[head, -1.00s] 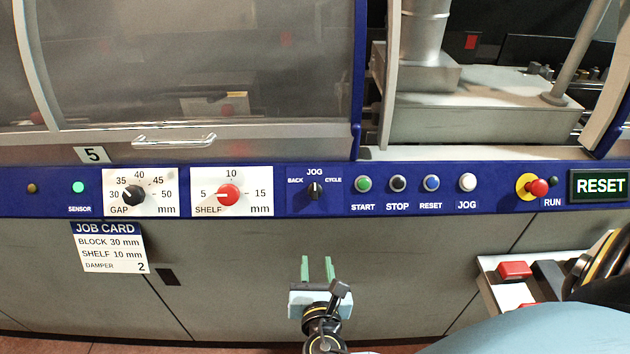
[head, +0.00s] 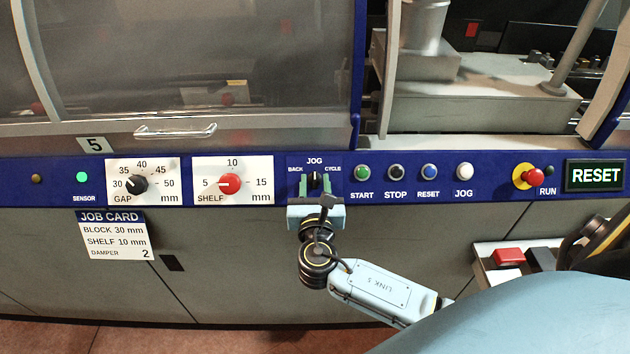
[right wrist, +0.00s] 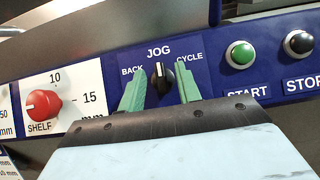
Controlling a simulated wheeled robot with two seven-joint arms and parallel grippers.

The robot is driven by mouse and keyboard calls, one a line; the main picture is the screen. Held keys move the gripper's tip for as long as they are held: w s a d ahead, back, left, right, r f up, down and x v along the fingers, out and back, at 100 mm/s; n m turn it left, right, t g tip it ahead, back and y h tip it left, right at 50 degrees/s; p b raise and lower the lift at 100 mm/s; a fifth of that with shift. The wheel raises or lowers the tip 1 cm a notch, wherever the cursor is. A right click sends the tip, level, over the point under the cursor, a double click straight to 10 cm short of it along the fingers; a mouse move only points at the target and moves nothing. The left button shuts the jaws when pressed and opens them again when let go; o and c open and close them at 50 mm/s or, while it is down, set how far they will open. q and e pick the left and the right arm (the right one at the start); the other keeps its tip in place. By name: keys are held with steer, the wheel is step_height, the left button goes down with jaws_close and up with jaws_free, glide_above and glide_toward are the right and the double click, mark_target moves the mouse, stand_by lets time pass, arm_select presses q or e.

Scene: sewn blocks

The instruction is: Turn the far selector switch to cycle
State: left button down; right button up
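The selector switch (head: 315,181) is a small black knob on the blue panel, labelled BACK, JOG and CYCLE. Its pointer stands about upright, towards JOG. In the right wrist view the knob (right wrist: 162,76) shows between the green fingers. My right gripper (head: 316,186) is open, with one finger to the left and one to the right of the knob. In the right wrist view the gripper (right wrist: 162,90) has a visible gap on each side of the knob. My left gripper is not in view.
A white SHELF dial with a red knob (head: 229,184) is left of the switch. The green START button (head: 362,173) is close on the right, followed by other buttons. A red emergency knob (head: 532,176) is further right. A door handle (head: 175,132) is above left.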

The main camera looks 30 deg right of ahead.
steer(key=shift+w+d, duration=0.25)
steer(key=shift+w, duration=0.1)
steer(key=shift+c, duration=0.3)
jaws_close()
steer(key=shift+m, duration=0.4)
steer(key=m+g+h, duration=0.1)
steer(key=m, duration=0.2)
steer(key=m+g+h, duration=0.2)
steer(key=m, duration=0.1)
steer(key=shift+a+g, duration=0.15)
steer(key=shift+g, duration=0.15)
steer(key=m+g, duration=0.2)
steer(key=m, duration=0.1)
steer(key=m+g+h, duration=0.1)
steer(key=m, duration=0.2)
steer(key=shift+w+g+p, duration=0.1)
steer(key=shift+g+p, duration=0.2)
steer(key=shift+g, duration=0.1)
steer(key=shift+m, duration=0.3)
